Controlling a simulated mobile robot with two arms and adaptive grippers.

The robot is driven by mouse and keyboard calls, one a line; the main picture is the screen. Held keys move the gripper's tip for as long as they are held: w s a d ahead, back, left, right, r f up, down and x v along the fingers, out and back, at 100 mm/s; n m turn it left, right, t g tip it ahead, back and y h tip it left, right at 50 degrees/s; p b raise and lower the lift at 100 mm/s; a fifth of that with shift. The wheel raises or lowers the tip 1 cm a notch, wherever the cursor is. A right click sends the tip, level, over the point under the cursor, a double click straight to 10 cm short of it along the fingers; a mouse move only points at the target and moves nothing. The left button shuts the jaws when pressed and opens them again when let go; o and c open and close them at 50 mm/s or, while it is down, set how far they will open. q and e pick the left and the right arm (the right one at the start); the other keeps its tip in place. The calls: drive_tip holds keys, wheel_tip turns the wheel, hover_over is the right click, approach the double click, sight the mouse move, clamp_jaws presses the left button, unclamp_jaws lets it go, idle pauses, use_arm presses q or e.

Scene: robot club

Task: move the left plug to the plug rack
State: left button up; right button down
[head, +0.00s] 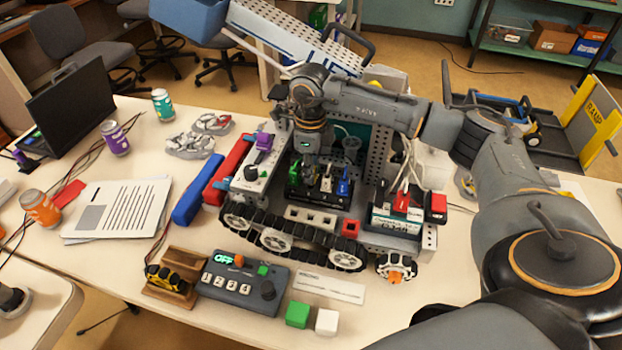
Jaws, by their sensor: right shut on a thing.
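My right gripper (311,168) points down at a row of plugs on the tracked robot in the middle of the table. Its fingers are shut on a plug there, which looks like the green left plug (295,170); the fingers partly hide it. A pale plug (327,184) and a blue plug (344,184) stand to its right. The plugs are in a black block (318,198). I cannot tell for sure which thing is the plug rack; a wooden stand (178,297) with a yellow and black object is at the front left.
The tracked robot (292,243) has perforated grey side walls around the plugs. A control box (240,285), a green cube (297,313) and a white cube (327,322) lie in front. Red and blue bars (200,192), papers (118,210) and cans are at the left.

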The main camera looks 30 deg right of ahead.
drive_tip(key=shift+r+p, duration=0.75)
drive_tip(key=shift+r, duration=0.55)
drive_tip(key=shift+r+p, duration=0.55)
drive_tip(key=shift+r, duration=0.35)
